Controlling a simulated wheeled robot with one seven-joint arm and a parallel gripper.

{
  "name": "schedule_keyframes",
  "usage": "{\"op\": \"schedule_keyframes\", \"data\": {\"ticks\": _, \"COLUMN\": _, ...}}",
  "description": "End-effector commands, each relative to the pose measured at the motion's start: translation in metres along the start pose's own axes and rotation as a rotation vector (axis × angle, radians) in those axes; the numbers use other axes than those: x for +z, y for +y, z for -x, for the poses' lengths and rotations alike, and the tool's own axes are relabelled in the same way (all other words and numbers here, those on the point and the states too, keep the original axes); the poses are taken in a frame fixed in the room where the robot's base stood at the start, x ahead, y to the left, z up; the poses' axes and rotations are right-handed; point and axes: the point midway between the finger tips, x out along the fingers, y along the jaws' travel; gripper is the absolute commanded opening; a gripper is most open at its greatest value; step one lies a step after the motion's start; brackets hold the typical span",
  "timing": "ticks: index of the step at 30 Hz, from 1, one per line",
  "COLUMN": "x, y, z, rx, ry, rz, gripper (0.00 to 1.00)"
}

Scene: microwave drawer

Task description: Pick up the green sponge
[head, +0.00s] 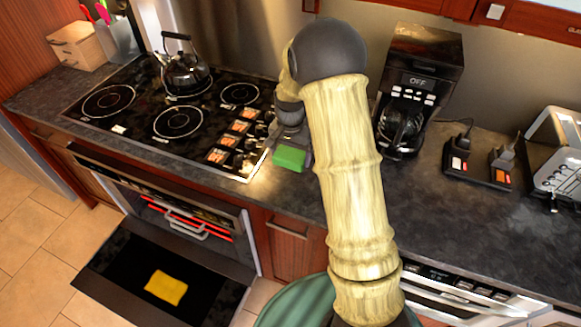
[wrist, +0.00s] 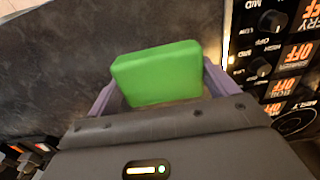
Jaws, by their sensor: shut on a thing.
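The green sponge (head: 289,158) is at the counter's front part, just right of the cooktop, at the end of my arm. In the wrist view the sponge (wrist: 158,75) sits between the two purple fingers of my gripper (wrist: 160,88), which is shut on it. The sponge's lower part is hidden behind the gripper body. I cannot tell whether the sponge touches the counter. In the head view my arm hides most of the gripper (head: 290,140).
The cooktop (head: 140,130) with a kettle (head: 183,70) lies left. A coffee maker (head: 418,80) and a toaster (head: 557,155) stand right. Below, the oven door (head: 130,275) hangs open with a yellow cloth-like piece (head: 165,287) on it. Dark counter (head: 440,215) is clear at right front.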

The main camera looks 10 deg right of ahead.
Motion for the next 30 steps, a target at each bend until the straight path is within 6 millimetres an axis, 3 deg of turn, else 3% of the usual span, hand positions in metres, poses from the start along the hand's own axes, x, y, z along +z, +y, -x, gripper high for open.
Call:
{"op": "schedule_keyframes", "data": {"ticks": 6, "x": 0.0, "y": 0.0, "z": 0.022, "rx": 0.0, "ry": 0.0, "rz": 0.0, "gripper": 0.61}}
{"op": "schedule_keyframes", "data": {"ticks": 21, "x": 0.0, "y": 0.0, "z": 0.023, "rx": 0.0, "ry": 0.0, "rz": 0.0, "gripper": 0.61}}
{"op": "schedule_keyframes", "data": {"ticks": 22, "x": 0.0, "y": 0.0, "z": 0.023, "rx": 0.0, "ry": 0.0, "rz": 0.0, "gripper": 0.79}}
{"op": "schedule_keyframes", "data": {"ticks": 24, "x": 0.0, "y": 0.0, "z": 0.022, "rx": 0.0, "ry": 0.0, "rz": 0.0, "gripper": 0.67}}
{"op": "schedule_keyframes", "data": {"ticks": 30, "x": 0.0, "y": 0.0, "z": 0.022, "rx": 0.0, "ry": 0.0, "rz": 0.0, "gripper": 0.67}}
